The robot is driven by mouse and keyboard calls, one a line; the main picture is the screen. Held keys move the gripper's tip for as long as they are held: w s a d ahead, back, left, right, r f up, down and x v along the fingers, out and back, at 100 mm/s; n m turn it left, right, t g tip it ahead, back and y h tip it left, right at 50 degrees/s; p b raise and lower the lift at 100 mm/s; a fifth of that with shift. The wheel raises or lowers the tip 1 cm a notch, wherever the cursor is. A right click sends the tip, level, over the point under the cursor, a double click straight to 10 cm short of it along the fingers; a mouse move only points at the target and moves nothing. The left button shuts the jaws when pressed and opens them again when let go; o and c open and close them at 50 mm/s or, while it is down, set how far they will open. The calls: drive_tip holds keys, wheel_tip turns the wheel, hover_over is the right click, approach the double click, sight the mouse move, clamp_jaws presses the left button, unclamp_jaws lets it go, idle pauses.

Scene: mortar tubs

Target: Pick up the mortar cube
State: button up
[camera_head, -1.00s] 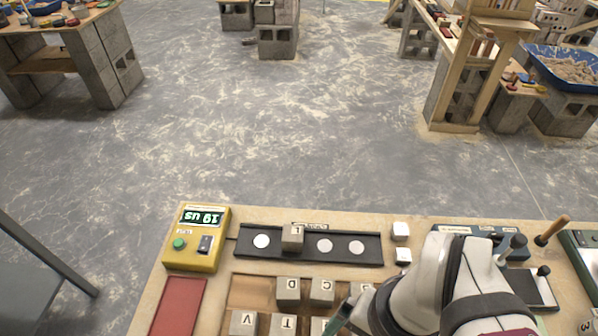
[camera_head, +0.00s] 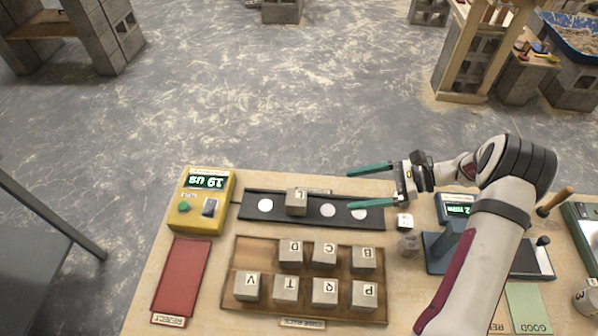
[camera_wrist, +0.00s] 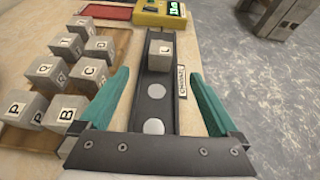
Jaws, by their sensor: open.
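A grey mortar cube marked L (camera_head: 296,202) sits on the black strip (camera_head: 252,211), on its second spot from the left in the head view. The strip's other spots show as white discs. My gripper (camera_head: 348,187) is open and empty above the right end of the strip, its green fingers pointing left toward the L cube. In the wrist view, the L cube (camera_wrist: 160,50) stands ahead between the spread fingers (camera_wrist: 160,90), apart from them. Several lettered cubes, such as the D cube (camera_head: 290,253), sit in a wooden tray (camera_head: 237,272) in front of the strip.
A yellow tester (camera_head: 201,202) with a lit display stands left of the strip, above a red reject mat (camera_head: 181,279). A blue device (camera_head: 455,210) and a wooden-handled tool (camera_head: 556,201) are at the right.

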sight(302, 198)
drive_tip(key=x, duration=1.6)
drive_tip(key=shift+w+d+f, duration=0.1)
drive_tip(key=shift+w+f, duration=0.05)
drive_tip(key=shift+f, duration=0.1)
clamp_jaws()
